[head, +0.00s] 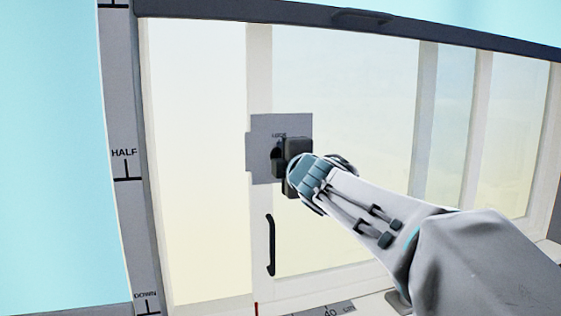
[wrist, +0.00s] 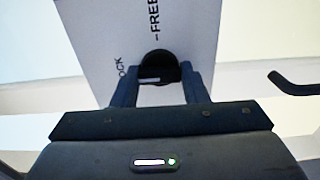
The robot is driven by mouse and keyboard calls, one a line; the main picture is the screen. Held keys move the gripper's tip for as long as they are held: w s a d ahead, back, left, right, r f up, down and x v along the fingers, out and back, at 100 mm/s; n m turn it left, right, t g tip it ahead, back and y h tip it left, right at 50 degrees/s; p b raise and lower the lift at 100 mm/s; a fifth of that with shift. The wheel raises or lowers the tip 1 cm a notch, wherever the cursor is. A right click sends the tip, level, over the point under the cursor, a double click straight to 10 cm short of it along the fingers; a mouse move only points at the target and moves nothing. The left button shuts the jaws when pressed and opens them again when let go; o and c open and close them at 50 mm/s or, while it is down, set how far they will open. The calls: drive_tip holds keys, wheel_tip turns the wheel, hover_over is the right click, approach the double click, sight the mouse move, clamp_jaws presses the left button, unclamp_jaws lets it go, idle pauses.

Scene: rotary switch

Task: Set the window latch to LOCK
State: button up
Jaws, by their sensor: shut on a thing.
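The window latch has a grey plate (head: 263,128) on the white window frame, with a label that reads LOCK at its top in the head view. In the wrist view the plate (wrist: 190,35) shows the word FREE at the top and a partly hidden LOCK at the left. The round dark knob (wrist: 157,63) carries a short white mark on its near side. My gripper (wrist: 159,82) is shut on the knob, one finger on each side. In the head view my gripper (head: 286,162) covers most of the knob.
A black handle (head: 270,245) hangs on the frame below the latch and shows at the right in the wrist view (wrist: 292,85). A grey scale strip (head: 125,180) marked HALF and DOWN runs down the left side. A dark rail (head: 360,22) crosses the top.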

idle(0.5)
drive_tip(key=o, duration=1)
drive_tip(key=shift+s, duration=0.15)
